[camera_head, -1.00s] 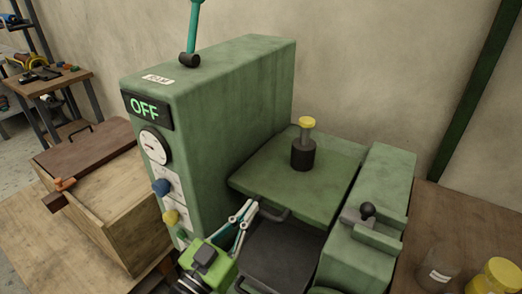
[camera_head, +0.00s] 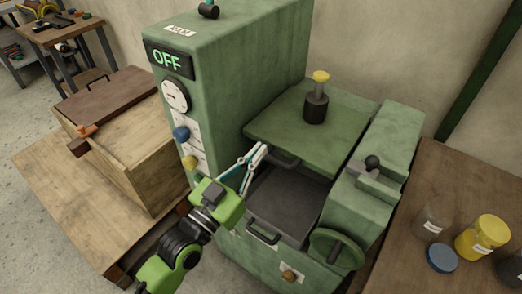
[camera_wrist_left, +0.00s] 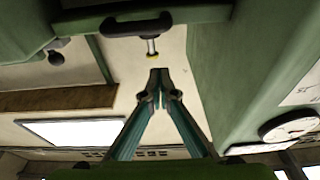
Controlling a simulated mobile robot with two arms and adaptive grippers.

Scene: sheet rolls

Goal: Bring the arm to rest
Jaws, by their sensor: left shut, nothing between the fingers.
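My left gripper (camera_head: 262,148) is shut and empty. In the head view its fingertips are close to the handle (camera_head: 284,160) on the front edge of the green lid plate (camera_head: 310,128); I cannot tell whether they touch. In the left wrist view the closed fingertips (camera_wrist_left: 158,75) point towards a dark handle (camera_wrist_left: 137,25) and a small yellow-tipped pin. My left arm comes up from the bottom of the head view in front of the green machine (camera_head: 240,60), whose display reads OFF. My right gripper is not in view.
A dark tray (camera_head: 285,200) with a front handle sits below the lid plate. A handwheel (camera_head: 336,250) sticks out at the front right. A wooden box (camera_head: 125,150) stands at left. A yellow jar (camera_head: 481,238) and a blue lid (camera_head: 442,258) are on the right table.

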